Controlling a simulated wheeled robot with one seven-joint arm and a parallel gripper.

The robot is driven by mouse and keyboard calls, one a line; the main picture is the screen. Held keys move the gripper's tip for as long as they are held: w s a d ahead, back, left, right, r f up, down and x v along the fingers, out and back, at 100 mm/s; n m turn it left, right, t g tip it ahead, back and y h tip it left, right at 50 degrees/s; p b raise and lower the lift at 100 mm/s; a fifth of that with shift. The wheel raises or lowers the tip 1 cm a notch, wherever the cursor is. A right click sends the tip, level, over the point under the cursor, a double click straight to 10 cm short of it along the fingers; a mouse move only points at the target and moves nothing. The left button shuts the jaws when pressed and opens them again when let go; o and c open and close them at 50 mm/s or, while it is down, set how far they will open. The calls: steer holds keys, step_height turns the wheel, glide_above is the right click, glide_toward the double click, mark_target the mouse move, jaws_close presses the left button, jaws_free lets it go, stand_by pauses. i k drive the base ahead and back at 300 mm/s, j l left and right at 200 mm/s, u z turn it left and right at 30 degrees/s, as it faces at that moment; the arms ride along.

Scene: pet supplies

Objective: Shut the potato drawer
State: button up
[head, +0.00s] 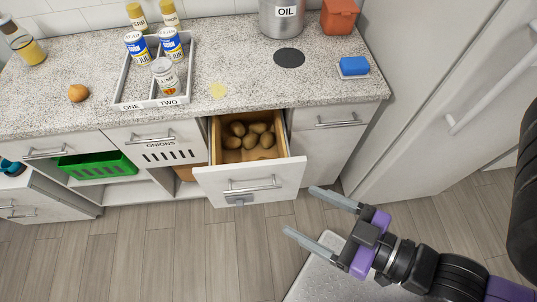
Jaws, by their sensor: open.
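The potato drawer (250,182) is pulled open below the counter in the head view. Its white front has a metal handle and a small grey piece under it. Several brown potatoes (248,134) lie toward the back of its wooden inside. My gripper (302,211) is open and empty. It is in front of the drawer, to the right of and below its front in the picture. Its two fingers point left toward the drawer and appear apart from it.
The counter (235,85) holds a divided tray (118,97) with cans, an onion (78,93), an oil pot (281,18) and a blue sponge (354,66). A closed onion drawer (160,147) is left of the potato drawer. A white cabinet door (420,90) stands right. Floor in front is clear.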

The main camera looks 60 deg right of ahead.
mark_target(249, 146)
steer(key=k+l+z, duration=0.15)
steer(key=k, duration=0.3)
steer(key=k+j+u, duration=0.15)
steer(key=j, duration=0.35)
steer(key=j+u, duration=0.1)
steer(key=j, duration=0.4)
steer(key=k, duration=0.05)
